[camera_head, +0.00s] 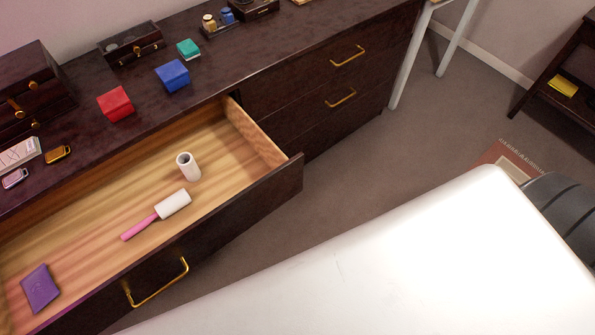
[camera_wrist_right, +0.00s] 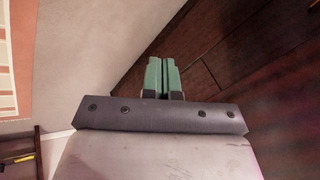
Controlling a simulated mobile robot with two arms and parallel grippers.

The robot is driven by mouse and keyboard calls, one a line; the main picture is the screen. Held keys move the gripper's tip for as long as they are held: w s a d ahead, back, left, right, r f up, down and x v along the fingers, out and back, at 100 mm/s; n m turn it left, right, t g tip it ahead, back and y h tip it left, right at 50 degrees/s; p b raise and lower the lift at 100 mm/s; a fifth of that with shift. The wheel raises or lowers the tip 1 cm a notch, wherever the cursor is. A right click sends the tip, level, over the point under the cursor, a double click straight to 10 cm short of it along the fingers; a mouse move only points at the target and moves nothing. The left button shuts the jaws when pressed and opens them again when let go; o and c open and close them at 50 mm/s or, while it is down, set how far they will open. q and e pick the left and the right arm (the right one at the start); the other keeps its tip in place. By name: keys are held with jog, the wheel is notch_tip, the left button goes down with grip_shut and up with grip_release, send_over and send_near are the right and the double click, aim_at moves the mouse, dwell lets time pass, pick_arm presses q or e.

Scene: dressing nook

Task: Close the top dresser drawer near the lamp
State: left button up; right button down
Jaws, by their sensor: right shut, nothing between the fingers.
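The open top drawer (camera_head: 262,208) of the dark wood dresser (camera_head: 310,40) is pulled far out in the head view. It holds a lint roller with a pink handle (camera_head: 172,204), a white roll (camera_head: 187,165) and a purple pouch (camera_head: 40,288). A brass handle (camera_head: 158,288) is on its front. No lamp is in view. In the right wrist view my right gripper (camera_wrist_right: 163,64) has its green fingers together, empty, with dark wooden fronts (camera_wrist_right: 255,85) beyond to the right. My left gripper is in neither view.
A red box (camera_head: 115,104), a blue box (camera_head: 172,75), a green box (camera_head: 188,48) and dark jewellery boxes (camera_head: 35,95) stand on the dresser top. Open carpet (camera_head: 375,165) lies right of the drawer. A dark shelf (camera_head: 565,75) stands at the far right.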

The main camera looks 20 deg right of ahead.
jog(key=w+d+r+m+t+p, duration=0.1)
jog(key=w+r+m+t, duration=0.15)
jog(key=r, duration=0.75)
jog(key=w+r+m+t+p, duration=0.1)
jog(key=w+r+m, duration=0.3)
jog(key=r, duration=0.7)
jog(key=b, duration=0.1)
send_near(288, 184)
notch_tip(288, 184, down, 4)
jog(key=w, duration=0.3)
jog(key=shift+w+a+f+m+y, duration=0.15)
jog(key=shift+w+a+m+y, duration=0.1)
jog(key=shift+a+y, duration=0.05)
jog(key=shift+w+a, duration=0.1)
jog(key=shift+w, duration=0.4)
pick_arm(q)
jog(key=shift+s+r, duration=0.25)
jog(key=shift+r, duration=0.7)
